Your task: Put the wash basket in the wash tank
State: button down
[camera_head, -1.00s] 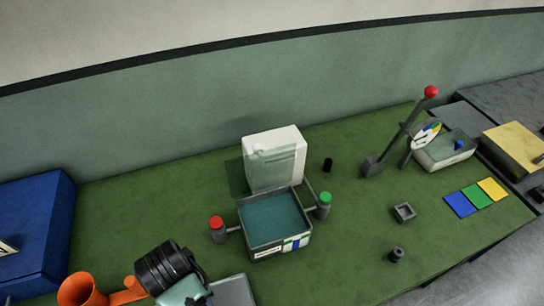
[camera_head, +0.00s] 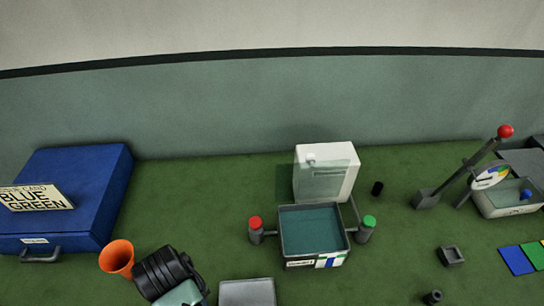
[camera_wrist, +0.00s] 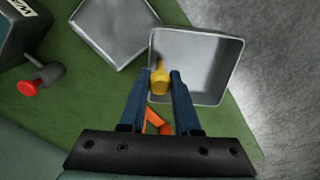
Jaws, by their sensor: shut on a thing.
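The wash basket (camera_wrist: 208,66) is a grey, open, square metal box in the wrist view. My gripper (camera_wrist: 160,80) is shut on its yellow handle (camera_wrist: 159,82) at the left wall, and the basket looks empty. The wash tank (camera_head: 288,240) is a grey open box of teal liquid in the head view, with a red knob on its left and a green knob on its right. Its labelled corner (camera_wrist: 22,14) and red knob also show at the upper left of the wrist view, apart from the basket. The head view does not show my fingers or the basket clearly.
A grey tray (camera_head: 247,293) lies in front of the tank; it also shows beside the basket (camera_wrist: 112,28). A white canister (camera_head: 327,173) stands behind the tank. A blue case (camera_head: 75,185) and orange funnel (camera_head: 117,257) are left, a small grey square holder (camera_head: 451,256) right.

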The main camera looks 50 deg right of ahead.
aim_at(308, 243)
jog(key=k+l+u, duration=0.1)
jog(key=l+u, duration=0.2)
jog(key=u, duration=0.15)
jog(key=k+l+u, duration=0.15)
jog(key=u, duration=0.3)
jog(key=k+l+u, duration=0.2)
jog(key=u, duration=0.3)
jog(key=k+l+u, duration=0.25)
jog(key=k+u, duration=0.25)
jog(key=k, duration=0.2)
jog(key=k+l+z, duration=0.1)
jog(key=z, duration=0.35)
jog(key=k+l+z, duration=0.2)
jog(key=z, duration=0.25)
jog(key=k+l+z, duration=0.25)
jog(key=z, duration=0.2)
